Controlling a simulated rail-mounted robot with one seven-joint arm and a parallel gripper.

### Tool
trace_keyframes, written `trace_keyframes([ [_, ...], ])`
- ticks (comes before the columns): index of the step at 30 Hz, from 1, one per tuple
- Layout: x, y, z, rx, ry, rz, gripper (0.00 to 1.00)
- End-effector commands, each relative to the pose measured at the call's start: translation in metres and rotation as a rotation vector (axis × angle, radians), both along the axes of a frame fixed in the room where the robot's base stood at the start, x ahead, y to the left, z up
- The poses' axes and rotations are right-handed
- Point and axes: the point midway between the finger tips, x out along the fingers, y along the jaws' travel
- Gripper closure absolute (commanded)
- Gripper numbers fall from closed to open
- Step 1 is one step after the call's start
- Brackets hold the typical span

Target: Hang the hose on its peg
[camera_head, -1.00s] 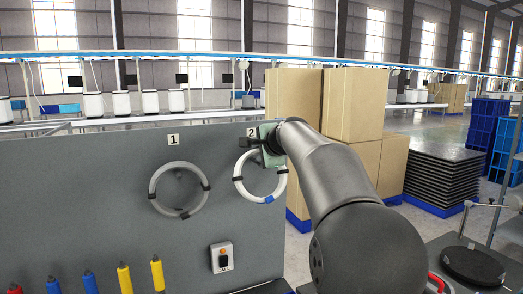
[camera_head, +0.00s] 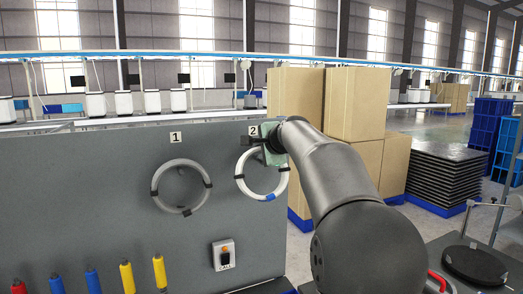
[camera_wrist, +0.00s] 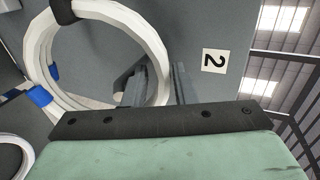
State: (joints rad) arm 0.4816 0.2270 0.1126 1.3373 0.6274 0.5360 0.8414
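A white coiled hose (camera_head: 244,187) with black bands and a blue band hangs upright in front of the grey panel, below the label 2. My gripper (camera_head: 251,142) is at the top of this coil. In the wrist view, the dark fingers (camera_wrist: 158,88) lie on either side of the hose (camera_wrist: 159,55), with little gap beside it, and appear shut on it. The peg by label 2 is not clearly visible; whether the coil rests on it cannot be told.
The grey panel (camera_head: 90,200) carries a call-button box (camera_head: 224,255) and several coloured handles (camera_head: 126,277) low on the left. Cardboard boxes (camera_head: 355,105) stand behind my arm. A dark stack (camera_head: 445,175) and blue crates (camera_head: 490,125) are on the right.

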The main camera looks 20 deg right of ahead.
Motion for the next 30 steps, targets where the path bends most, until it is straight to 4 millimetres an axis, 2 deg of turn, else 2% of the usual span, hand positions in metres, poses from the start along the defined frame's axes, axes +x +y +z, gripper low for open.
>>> trace_keyframes([
  [1, 0.002, 0.0, -0.017, 0.009, 0.03, 0.006, 0.56],
  [8, 0.002, 0.0, -0.017, 0.009, 0.031, 0.006, 0.56],
  [13, -0.009, 0.0, -0.013, 0.007, 0.028, 0.005, 0.57],
  [17, -0.032, 0.0, -0.002, 0.004, 0.022, 0.001, 0.56],
  [18, -0.041, -0.001, 0.003, 0.004, 0.02, 0.0, 0.53],
  [20, -0.055, -0.001, 0.01, 0.002, 0.017, -0.002, 0.55],
  [22, -0.071, -0.001, 0.018, 0.001, 0.014, -0.004, 0.5],
  [30, -0.128, 0.003, 0.051, -0.001, 0.002, -0.002, 0.5],
])
